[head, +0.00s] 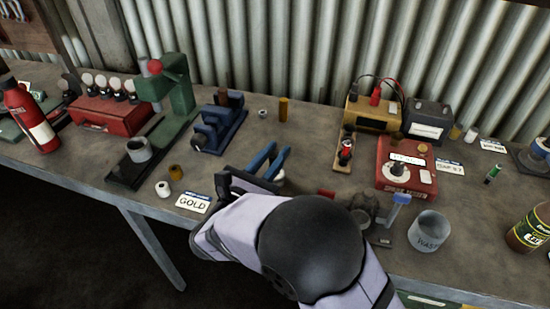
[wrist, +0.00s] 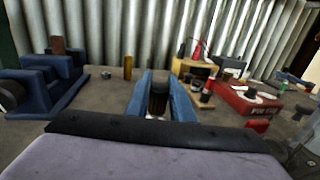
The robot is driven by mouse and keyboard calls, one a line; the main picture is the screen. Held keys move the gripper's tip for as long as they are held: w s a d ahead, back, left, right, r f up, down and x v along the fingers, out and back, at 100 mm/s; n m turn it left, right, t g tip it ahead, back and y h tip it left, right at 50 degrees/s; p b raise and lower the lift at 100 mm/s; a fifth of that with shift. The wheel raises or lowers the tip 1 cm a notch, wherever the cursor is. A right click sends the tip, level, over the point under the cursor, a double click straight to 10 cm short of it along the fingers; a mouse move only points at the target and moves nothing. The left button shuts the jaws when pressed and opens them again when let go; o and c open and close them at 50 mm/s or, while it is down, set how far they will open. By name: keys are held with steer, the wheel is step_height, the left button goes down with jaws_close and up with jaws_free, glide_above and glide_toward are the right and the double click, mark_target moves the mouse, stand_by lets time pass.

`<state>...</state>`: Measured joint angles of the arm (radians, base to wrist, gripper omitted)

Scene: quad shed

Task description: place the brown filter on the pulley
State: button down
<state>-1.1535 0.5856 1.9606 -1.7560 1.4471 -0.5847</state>
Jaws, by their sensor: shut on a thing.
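My gripper (head: 273,161) has blue fingers and is above the middle of the bench. In the wrist view, its fingers (wrist: 157,85) are shut on a dark brown, ribbed cylinder, the brown filter (wrist: 158,99), which looks upright. In the head view the filter is mostly hidden by the fingers and my arm; a small pale part shows beside the right finger. I cannot pick out the pulley with certainty.
A blue fixture (head: 214,130) and green press (head: 178,92) stand left of my gripper. An amber cylinder (head: 283,109) stands behind it. A red box (head: 405,176) and grey mug (head: 429,230) stand right. A GOLD card (head: 193,203) lies near the front edge.

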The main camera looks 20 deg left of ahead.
steer(key=shift+f, duration=0.95)
steer(key=shift+f, duration=0.15)
steer(key=c, duration=1.5)
jaws_free()
steer(key=shift+c, duration=0.2)
steer(key=s, duration=0.4)
steer(key=s+a+b, duration=0.1)
steer(key=s, duration=0.3)
steer(key=s+a+b, duration=0.1)
steer(key=s, duration=0.2)
steer(key=shift+s+a, duration=0.15)
steer(key=shift+s, duration=0.25)
